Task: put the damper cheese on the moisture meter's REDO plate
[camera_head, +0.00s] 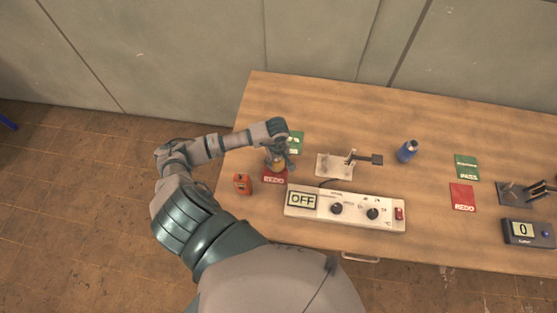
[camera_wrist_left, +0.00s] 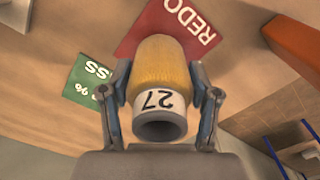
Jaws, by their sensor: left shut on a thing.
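My left gripper (camera_head: 279,156) is shut on a yellow yarn cheese (camera_wrist_left: 165,68), marked 27 on a white band, with its hollow core end toward the wrist camera. The cheese (camera_head: 275,167) shows below the fingers in the head view. It is over or on the left red REDO plate (camera_head: 274,178), which also shows behind it in the wrist view (camera_wrist_left: 205,22); I cannot tell whether they touch. The orange moisture meter (camera_head: 242,184) stands just left of that plate. A green PASS plate (camera_head: 295,142) lies behind the gripper, partly hidden. My right gripper is not in view.
A white control box (camera_head: 345,208) reading OFF lies right of the plate, with a pale fixture (camera_head: 335,167) behind it. A blue bottle (camera_head: 407,151), a second PASS plate (camera_head: 466,167), a second REDO plate (camera_head: 463,197) and a dark display unit (camera_head: 527,232) are farther right.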

